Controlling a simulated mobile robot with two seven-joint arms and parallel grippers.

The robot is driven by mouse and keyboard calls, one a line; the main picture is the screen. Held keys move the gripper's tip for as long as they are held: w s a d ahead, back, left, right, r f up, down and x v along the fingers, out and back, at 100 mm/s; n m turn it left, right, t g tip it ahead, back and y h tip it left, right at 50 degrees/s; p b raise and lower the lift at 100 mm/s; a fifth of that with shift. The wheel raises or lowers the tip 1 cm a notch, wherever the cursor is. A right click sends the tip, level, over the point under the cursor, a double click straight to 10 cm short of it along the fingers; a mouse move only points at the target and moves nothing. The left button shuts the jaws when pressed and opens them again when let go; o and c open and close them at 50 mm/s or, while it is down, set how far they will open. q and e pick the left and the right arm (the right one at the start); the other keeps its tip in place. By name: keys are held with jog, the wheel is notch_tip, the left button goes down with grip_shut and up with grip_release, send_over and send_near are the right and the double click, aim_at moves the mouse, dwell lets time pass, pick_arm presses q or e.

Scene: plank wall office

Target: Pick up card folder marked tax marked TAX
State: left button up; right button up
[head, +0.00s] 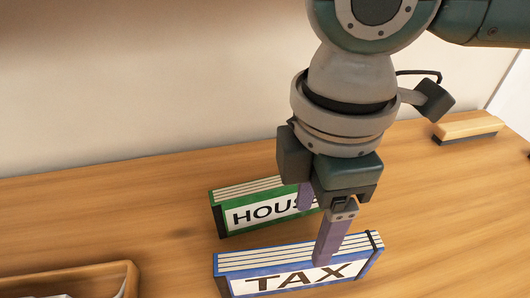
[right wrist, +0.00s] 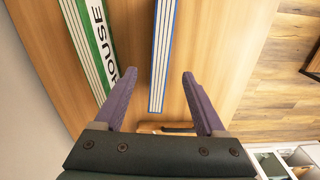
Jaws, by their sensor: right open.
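The card folder marked TAX (head: 262,259) stands on the wooden desk, with a blue edge, pale stripes on top and a white label. It also shows in the right wrist view (right wrist: 162,50), running in between the two fingers. My right gripper (head: 314,232) is open and empty, pointing down over the folder. In the head view its near finger covers part of the folder's top edge and label. I cannot tell whether the fingertips reach below the folder's top. My left gripper is not in view.
A green folder marked HOUSE (head: 245,208) stands close behind TAX, partly hidden by the far finger; it also shows in the right wrist view (right wrist: 88,45). A wooden tray with papers (head: 132,277) is at lower left. A wooden block (head: 467,125) lies at the right.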

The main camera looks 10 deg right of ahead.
aim_at(301, 252)
jog(key=f, duration=0.6)
jog(key=f+b, duration=0.1)
jog(key=f, duration=0.2)
jog(key=shift+a, duration=0.3)
grip_shut()
dwell(0.4)
